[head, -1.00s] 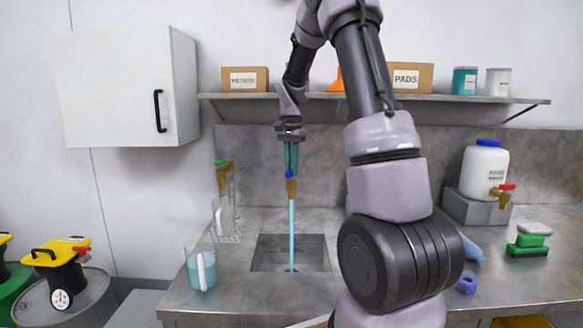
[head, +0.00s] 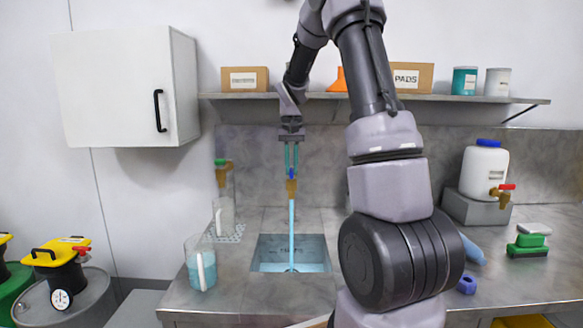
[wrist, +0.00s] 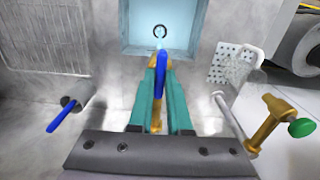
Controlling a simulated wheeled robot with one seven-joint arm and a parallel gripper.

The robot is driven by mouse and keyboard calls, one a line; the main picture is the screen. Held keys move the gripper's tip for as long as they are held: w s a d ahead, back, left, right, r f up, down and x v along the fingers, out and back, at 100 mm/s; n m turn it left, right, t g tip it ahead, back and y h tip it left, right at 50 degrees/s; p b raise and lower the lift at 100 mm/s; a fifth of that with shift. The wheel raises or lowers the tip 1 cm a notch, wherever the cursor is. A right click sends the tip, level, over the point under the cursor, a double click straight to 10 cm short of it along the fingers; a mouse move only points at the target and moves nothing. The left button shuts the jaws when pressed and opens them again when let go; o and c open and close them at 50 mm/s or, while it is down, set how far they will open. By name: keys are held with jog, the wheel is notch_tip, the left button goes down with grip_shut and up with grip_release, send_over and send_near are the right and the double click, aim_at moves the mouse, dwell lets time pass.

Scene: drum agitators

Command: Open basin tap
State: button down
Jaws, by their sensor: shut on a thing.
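The basin tap (head: 291,186) is a brass spout with a blue lever, standing over the sink basin (head: 254,262). A light-blue stream (head: 291,225) falls from it, and blue water covers the basin floor. My gripper (head: 291,168) points down at the tap top. In the wrist view its teal fingers (wrist: 163,95) are shut on the blue lever (wrist: 162,62), which runs between them toward the basin (wrist: 130,45). The fingers hide part of the brass body.
A second brass tap with a green handle (head: 222,170) stands left; it also shows in the wrist view (wrist: 268,120). A jug (head: 201,268) stands left of the basin. A shelf (head: 330,96) runs above. A white drum (head: 484,172) stands right.

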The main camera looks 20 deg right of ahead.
aim_at(291, 170)
dwell(0.3)
jog(key=c, duration=0.9)
grip_release()
jog(key=shift+o, duration=0.2)
notch_tip(291, 170, up, 11)
jog(key=o, duration=0.4)
jog(key=shift+f, duration=0.1)
